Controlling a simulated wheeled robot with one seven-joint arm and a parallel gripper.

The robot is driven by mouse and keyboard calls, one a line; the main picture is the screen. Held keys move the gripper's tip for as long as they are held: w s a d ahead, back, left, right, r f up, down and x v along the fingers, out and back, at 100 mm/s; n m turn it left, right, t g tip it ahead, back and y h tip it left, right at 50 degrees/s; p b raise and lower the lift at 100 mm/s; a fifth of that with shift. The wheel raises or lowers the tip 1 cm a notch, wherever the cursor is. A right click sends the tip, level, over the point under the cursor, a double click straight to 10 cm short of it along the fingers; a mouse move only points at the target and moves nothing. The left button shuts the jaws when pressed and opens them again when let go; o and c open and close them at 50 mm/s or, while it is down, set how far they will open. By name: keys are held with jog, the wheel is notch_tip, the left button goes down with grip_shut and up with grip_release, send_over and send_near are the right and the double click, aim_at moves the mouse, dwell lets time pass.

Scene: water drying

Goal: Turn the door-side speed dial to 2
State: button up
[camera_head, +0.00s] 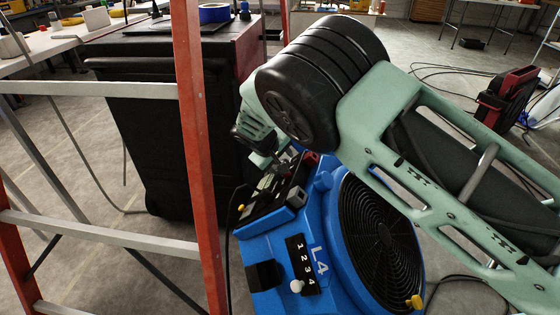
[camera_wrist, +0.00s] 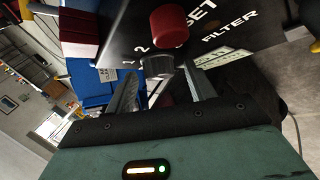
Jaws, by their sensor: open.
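A blue machine (camera_head: 335,275) marked L4 stands on the floor, with a dark control panel (camera_head: 268,195) on its upper left side. In the wrist view, a small dark grey dial (camera_wrist: 158,66) sits on the panel's edge beside the printed numbers 1 and 2. My gripper (camera_wrist: 161,74) is open, its two fingers on either side of this dial; contact cannot be told. A red knob (camera_wrist: 170,27) is just beyond the dial, near the words SET and FILTER. In the head view my gripper (camera_head: 279,162) is over the panel, and the dial's pointer setting cannot be read.
A red ladder (camera_head: 196,130) stands at the left, before a black cabinet (camera_head: 150,140). Cables lie on the floor at the right.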

jog(key=p+v, duration=0.2)
jog(key=v, duration=1)
jog(key=s+d+r+g+y, duration=0.2)
jog(key=s+d+r, duration=0.25)
jog(key=s, duration=0.75)
jog(key=s+d+r+g+y, duration=0.1)
jog(key=s+d+r, duration=0.35)
jog(key=s, duration=0.85)
jog(key=s+d+r+g+y, duration=0.2)
jog(key=s+d, duration=0.4)
jog(key=s, duration=0.6)
notch_tip(320, 180, up, 23)
jog(key=p, duration=2.3)
jog(key=shift+w+a+r+p, duration=0.15)
jog(key=shift+w+r+p, duration=0.1)
jog(key=shift+p, duration=0.15)
